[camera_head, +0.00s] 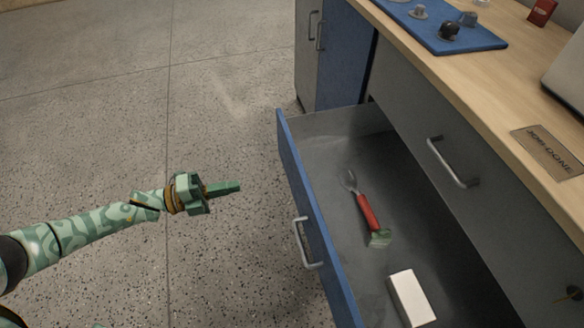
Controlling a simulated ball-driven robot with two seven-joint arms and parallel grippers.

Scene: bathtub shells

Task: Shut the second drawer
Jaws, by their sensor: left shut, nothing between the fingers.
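The open drawer (309,218) is pulled far out of the workbench, below a closed grey drawer front. Its blue front panel faces left and carries a silver bar handle (306,243). Inside lie a red-handled tool (367,211) and a white box (411,298). My left gripper (238,187) is shut and empty. In the picture it is to the left of the drawer front, apart from it, with its fingers pointing right toward the panel. My right gripper is not in view.
A closed grey drawer (424,130) with a silver handle sits above the open one. The wooden worktop (487,100) holds a blue mat (431,27) with small parts and a labelled plate (548,151). A blue and grey cabinet (343,57) stands behind. The speckled floor at left is clear.

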